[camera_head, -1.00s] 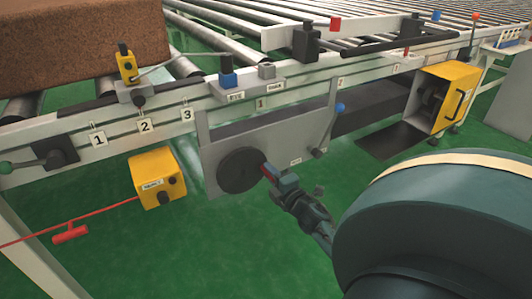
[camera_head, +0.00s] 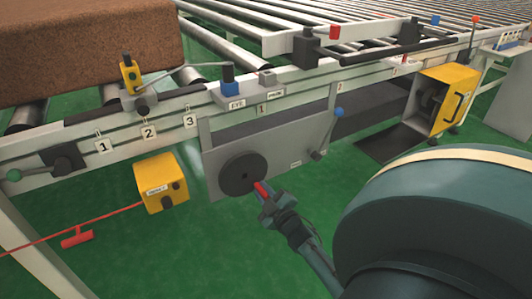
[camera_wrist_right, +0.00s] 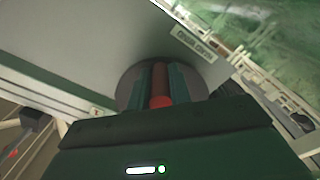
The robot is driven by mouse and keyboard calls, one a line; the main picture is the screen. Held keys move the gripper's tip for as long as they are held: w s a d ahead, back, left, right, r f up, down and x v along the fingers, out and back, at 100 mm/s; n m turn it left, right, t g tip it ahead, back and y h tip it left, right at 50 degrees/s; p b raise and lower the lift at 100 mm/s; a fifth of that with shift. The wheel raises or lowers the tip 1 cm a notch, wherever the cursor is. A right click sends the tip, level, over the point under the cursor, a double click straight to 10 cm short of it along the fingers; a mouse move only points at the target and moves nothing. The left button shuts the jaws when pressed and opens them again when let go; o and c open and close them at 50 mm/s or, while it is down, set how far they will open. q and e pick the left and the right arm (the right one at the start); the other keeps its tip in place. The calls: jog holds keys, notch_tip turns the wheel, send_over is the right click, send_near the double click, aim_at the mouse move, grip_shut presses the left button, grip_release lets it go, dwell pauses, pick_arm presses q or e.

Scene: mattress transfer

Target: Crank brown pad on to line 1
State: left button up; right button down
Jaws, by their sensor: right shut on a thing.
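The brown pad (camera_head: 80,45) lies on the conveyor rollers at the upper left. Its right end is near the yellow sensor (camera_head: 131,74) on the rail. Number plates 1 (camera_head: 103,147), 2 (camera_head: 149,132) and 3 (camera_head: 190,121) hang along the rail's front. The round dark crank wheel (camera_head: 240,175) sits on a grey panel below. My right gripper (camera_head: 262,190) is shut on the wheel's red handle, at the wheel's lower right. The right wrist view shows the red handle (camera_wrist_right: 160,101) between the two fingers, with the wheel behind. My left gripper is out of view.
A yellow box (camera_head: 161,183) hangs below the rail, with a red cord and red pull handle (camera_head: 77,237) at its left. A blue-knobbed lever (camera_head: 337,113) stands right of the wheel. A yellow housing (camera_head: 443,98) is farther right. The green floor in front is open.

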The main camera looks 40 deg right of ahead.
jog(key=shift+a+f+m, duration=0.15)
jog(key=shift+a+m, duration=0.15)
jog(key=shift+m, duration=0.1)
jog(key=shift+w, duration=0.1)
jog(key=c, duration=1.3)
grip_release()
